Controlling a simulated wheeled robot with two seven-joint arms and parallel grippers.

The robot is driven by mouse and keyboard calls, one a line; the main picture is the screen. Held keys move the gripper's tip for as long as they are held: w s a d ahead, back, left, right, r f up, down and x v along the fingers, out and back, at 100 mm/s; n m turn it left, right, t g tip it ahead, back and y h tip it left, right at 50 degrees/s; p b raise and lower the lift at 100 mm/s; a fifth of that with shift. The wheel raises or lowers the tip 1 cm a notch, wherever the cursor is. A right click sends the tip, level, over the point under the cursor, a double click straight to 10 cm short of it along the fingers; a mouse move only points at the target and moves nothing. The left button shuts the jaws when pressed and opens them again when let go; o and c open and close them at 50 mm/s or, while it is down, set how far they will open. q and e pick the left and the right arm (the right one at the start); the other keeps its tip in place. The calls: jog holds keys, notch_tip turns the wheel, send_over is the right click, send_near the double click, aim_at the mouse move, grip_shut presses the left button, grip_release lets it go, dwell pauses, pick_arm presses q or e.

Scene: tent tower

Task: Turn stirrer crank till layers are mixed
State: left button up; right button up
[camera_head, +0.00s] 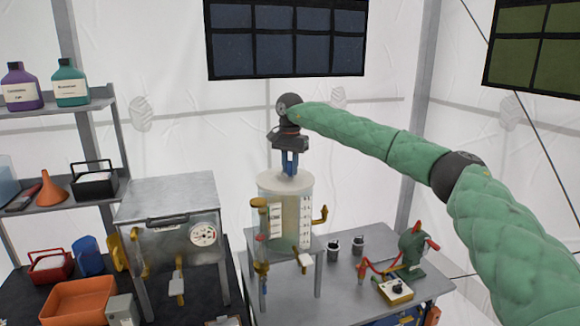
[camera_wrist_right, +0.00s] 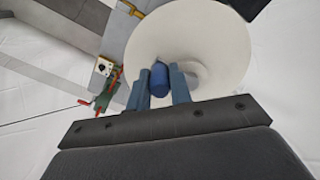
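The stirrer vessel (camera_head: 285,210) is a clear, pale cylinder with white scales, standing on a small metal stand. Its white top also shows in the right wrist view (camera_wrist_right: 222,50). My right gripper (camera_head: 289,168) points down over the vessel's top. In the right wrist view, a blue upright crank handle (camera_wrist_right: 159,80) sits between my right fingers (camera_wrist_right: 159,88), which appear to touch it on both sides. The layers inside cannot be told apart clearly. My left gripper is not in view.
A metal box with a dial (camera_head: 175,220) stands left of the vessel. A green hand-cranked device (camera_head: 412,247) and two small dark cups stand at right on the metal table (camera_head: 350,290). A shelf (camera_head: 75,110) with bottles is at far left. Brass taps stick out from the vessel.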

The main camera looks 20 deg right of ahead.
grip_shut()
jog(key=shift+a, duration=0.1)
